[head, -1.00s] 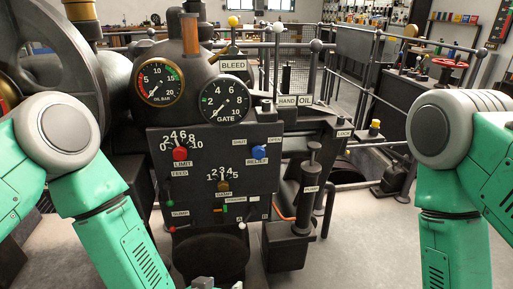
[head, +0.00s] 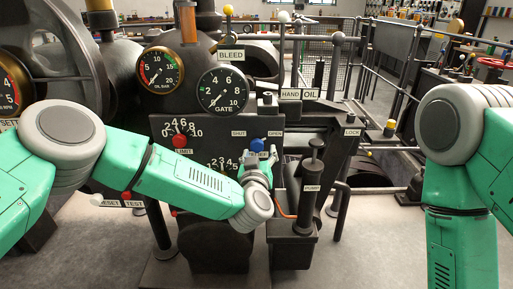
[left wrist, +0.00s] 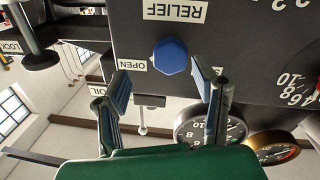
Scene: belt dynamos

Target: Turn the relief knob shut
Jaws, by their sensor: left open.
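The blue relief knob (head: 257,145) is on the dark control panel (head: 215,128), between the SHUT label (head: 239,133) and the OPEN label (head: 275,133). My left gripper (head: 257,163) is just below and in front of it, partly hidden by its own wrist. In the left wrist view, which is upside down, the blue knob (left wrist: 171,56) sits ahead of the gap between the two spread fingers (left wrist: 163,85). The fingers look apart from the knob, with nothing between them.
The red limit knob (head: 180,141) is to the left on the panel. The pump cylinder (head: 312,180) stands close on the right of my left gripper. The gate dial (head: 222,91) and oil dial (head: 160,70) are above. Railings fill the back right.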

